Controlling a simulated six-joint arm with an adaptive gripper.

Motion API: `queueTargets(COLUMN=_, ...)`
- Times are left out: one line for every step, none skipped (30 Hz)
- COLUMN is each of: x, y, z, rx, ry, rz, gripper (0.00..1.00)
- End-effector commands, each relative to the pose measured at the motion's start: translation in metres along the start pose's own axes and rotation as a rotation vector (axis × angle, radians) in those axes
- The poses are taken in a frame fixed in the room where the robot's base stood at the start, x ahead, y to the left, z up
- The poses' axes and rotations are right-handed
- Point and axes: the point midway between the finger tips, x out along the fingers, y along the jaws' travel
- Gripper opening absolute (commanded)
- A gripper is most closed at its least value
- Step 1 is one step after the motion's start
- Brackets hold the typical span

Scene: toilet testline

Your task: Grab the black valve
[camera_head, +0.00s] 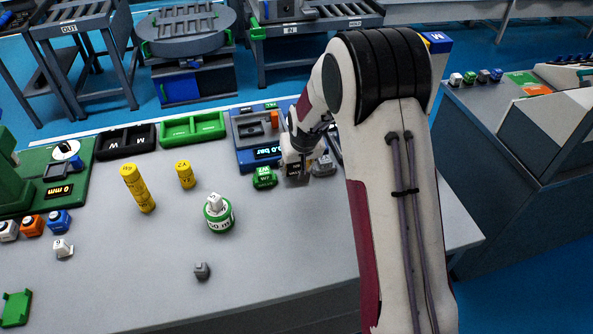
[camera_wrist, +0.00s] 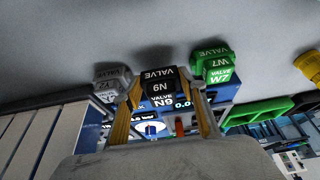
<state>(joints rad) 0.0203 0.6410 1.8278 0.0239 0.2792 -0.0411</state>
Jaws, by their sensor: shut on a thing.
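The black valve (camera_wrist: 160,79), marked N9, sits between the two yellowish fingers of my gripper (camera_wrist: 165,97) in the wrist view. The fingers are shut on its sides. In the head view my gripper (camera_head: 297,166) is low over the table beside the blue pressure device, and it hides most of the black valve. A green valve marked W7 (camera_wrist: 217,68) stands just right of it in the wrist view, and left of my gripper in the head view (camera_head: 264,177). A grey valve (camera_wrist: 111,82) stands on its other side.
The blue device with a bar display (camera_head: 262,140) stands behind the valves. Green (camera_head: 193,129) and black (camera_head: 125,141) trays are further left. Yellow cylinders (camera_head: 137,188) and a green-white round weight (camera_head: 218,214) stand on the table. The front middle is mostly clear.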

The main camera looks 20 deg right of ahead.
Motion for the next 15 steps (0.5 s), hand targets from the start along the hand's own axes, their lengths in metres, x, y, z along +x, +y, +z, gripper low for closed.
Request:
queueTargets(x=-0.007, y=0.000, z=-0.004, rx=0.000, ry=0.004, rz=0.000, gripper=0.16)
queueTargets(x=-0.011, y=0.000, z=-0.006, rx=0.000, ry=0.004, rz=0.000, gripper=0.16)
queueTargets(x=-0.017, y=0.000, z=-0.008, rx=0.000, ry=0.005, rz=0.000, gripper=0.16)
queueTargets(x=-0.021, y=0.000, z=-0.010, rx=0.000, ry=0.004, rz=0.000, gripper=0.16)
queueTargets(x=-0.025, y=0.000, z=-0.011, rx=0.000, ry=0.003, rz=0.000, gripper=0.16)
queueTargets(x=-0.030, y=0.000, z=-0.013, rx=0.000, ry=0.004, rz=0.000, gripper=0.16)
queueTargets(x=-0.034, y=0.000, z=-0.015, rx=0.000, ry=0.004, rz=0.000, gripper=0.16)
queueTargets(x=-0.038, y=0.000, z=-0.017, rx=0.000, ry=0.004, rz=-0.001, gripper=0.16)
queueTargets(x=-0.043, y=0.000, z=-0.019, rx=0.000, ry=0.004, rz=-0.001, gripper=0.16)
queueTargets(x=-0.047, y=0.000, z=-0.020, rx=0.000, ry=0.003, rz=-0.001, gripper=0.16)
queueTargets(x=-0.051, y=0.000, z=-0.022, rx=0.000, ry=0.004, rz=-0.001, gripper=0.16)
queueTargets(x=-0.055, y=0.000, z=-0.024, rx=0.000, ry=0.004, rz=-0.001, gripper=0.16)
queueTargets(x=-0.058, y=0.000, z=-0.025, rx=0.000, ry=0.003, rz=-0.001, gripper=0.16)
queueTargets(x=-0.060, y=0.000, z=-0.025, rx=0.000, ry=0.002, rz=-0.001, gripper=0.16)
queueTargets(x=-0.063, y=0.000, z=-0.026, rx=0.000, ry=0.002, rz=-0.001, gripper=0.16)
